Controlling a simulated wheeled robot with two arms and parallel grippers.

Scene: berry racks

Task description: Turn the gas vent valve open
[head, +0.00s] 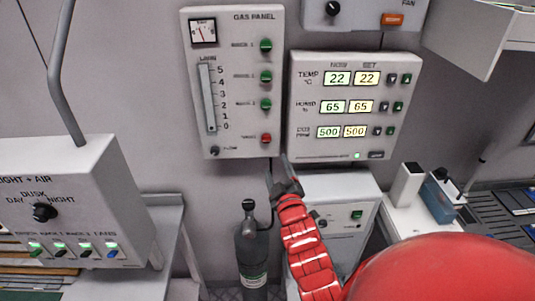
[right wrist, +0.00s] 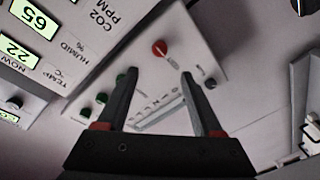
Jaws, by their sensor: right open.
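The white gas panel (head: 236,60) is on the wall at the upper middle of the head view. Its red knob (head: 265,138) sits low on the right side, below several green knobs (head: 265,76); its label is too small to read. In the right wrist view the red knob (right wrist: 160,48) shows beyond the fingertips, roughly between them. My right gripper (head: 276,166) is open and empty, just below the panel's lower right corner in the head view. It also shows in the right wrist view (right wrist: 158,76), apart from the red knob. My left gripper is not in view.
A climate display panel (head: 342,90) is on the wall right of the gas panel. A dark gas cylinder (head: 252,252) stands below. A white light and air box (head: 80,180) is at the left. A small dark flow knob (head: 214,151) is at the panel's lower left.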

